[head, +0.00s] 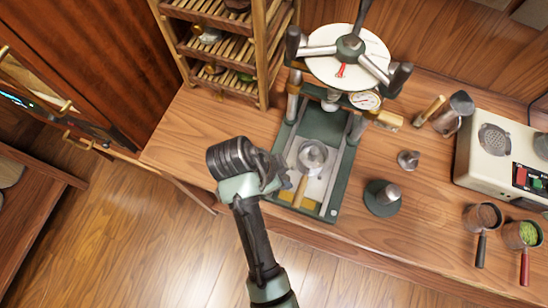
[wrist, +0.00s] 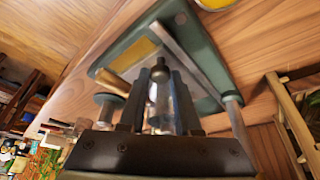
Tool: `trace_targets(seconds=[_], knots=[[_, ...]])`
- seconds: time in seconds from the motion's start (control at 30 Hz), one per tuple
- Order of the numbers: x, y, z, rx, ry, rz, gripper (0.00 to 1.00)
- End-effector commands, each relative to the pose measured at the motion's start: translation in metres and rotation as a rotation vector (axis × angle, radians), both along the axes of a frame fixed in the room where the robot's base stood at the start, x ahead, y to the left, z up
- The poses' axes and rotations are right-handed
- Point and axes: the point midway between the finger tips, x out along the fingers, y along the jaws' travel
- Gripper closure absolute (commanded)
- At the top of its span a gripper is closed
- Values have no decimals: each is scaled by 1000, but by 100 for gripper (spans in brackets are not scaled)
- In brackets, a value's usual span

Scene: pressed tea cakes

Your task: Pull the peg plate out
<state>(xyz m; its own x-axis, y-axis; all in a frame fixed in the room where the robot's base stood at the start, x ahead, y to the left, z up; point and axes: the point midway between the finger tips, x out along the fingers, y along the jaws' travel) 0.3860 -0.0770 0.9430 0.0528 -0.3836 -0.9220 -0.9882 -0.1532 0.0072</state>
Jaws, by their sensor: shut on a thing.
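The green press (head: 325,125) stands on the wooden bench, with a pale sliding bed (head: 323,185) low between its posts. My gripper (head: 284,178) is at the left front edge of this bed. In the wrist view my gripper (wrist: 160,85) is shut on a steel part (wrist: 160,110), with a dark round knob (wrist: 160,68) just beyond the fingertips. I cannot tell whether this part belongs to the peg plate. My wrist hides the bed's left side in the head view.
A green disc with a steel cylinder (head: 383,197) and a small steel tamper (head: 408,160) stand right of the press. A slatted rack (head: 225,50) is behind left. The floor in front is clear.

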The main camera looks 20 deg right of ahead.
Motion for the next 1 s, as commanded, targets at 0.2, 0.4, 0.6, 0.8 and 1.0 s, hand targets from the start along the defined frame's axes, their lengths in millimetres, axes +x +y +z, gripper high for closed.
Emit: trace_targets(seconds=[0.2,0.4,0.6,0.8,1.0], knots=[[3,3,2,3,-12,5,100],[3,3,2,3,-10,4,50],[2,2,1,2,-9,4,40],[2,3,3,2,-9,4,40],[2,13,27,2,-15,6,40]])
